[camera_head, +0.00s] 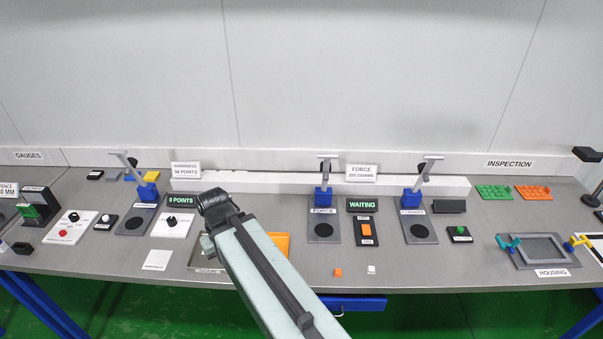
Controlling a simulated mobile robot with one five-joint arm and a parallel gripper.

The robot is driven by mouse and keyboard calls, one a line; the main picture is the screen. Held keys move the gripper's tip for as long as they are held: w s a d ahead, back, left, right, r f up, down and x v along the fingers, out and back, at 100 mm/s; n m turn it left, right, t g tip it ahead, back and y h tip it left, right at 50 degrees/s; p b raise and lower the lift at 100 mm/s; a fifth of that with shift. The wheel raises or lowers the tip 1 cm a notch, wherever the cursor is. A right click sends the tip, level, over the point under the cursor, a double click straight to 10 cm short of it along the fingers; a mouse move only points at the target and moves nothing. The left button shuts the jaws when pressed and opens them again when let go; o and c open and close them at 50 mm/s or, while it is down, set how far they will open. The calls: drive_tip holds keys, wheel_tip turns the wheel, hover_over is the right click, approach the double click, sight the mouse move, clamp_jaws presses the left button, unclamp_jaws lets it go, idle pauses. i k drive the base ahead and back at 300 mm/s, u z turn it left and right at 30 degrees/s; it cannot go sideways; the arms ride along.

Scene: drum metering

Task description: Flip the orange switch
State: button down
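The orange switch (366,230) sits on a dark plate with small white labels above and below it, right of the middle of the bench, just below the green WAITING display (362,205). My arm reaches up from the bottom of the picture to the left of the switch. The dark end of my arm (213,204) is well to the left of the switch, apart from it. The fingers of my gripper cannot be made out from here, so whether it is open or shut does not show.
Blue-based stands (323,196) and (411,196) flank the switch. A small orange cube (338,272) and a white cube (371,269) lie near the front edge. An orange piece (280,242) is partly hidden behind my arm. The bench (430,265) is clear in front of the switch's right side.

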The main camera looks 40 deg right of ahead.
sight(366, 229)
drive_tip(key=u, duration=0.7)
drive_tip(key=k, duration=1.05)
drive_tip(key=z, duration=0.2)
drive_tip(key=i, duration=1.55)
drive_tip(key=z, duration=0.05)
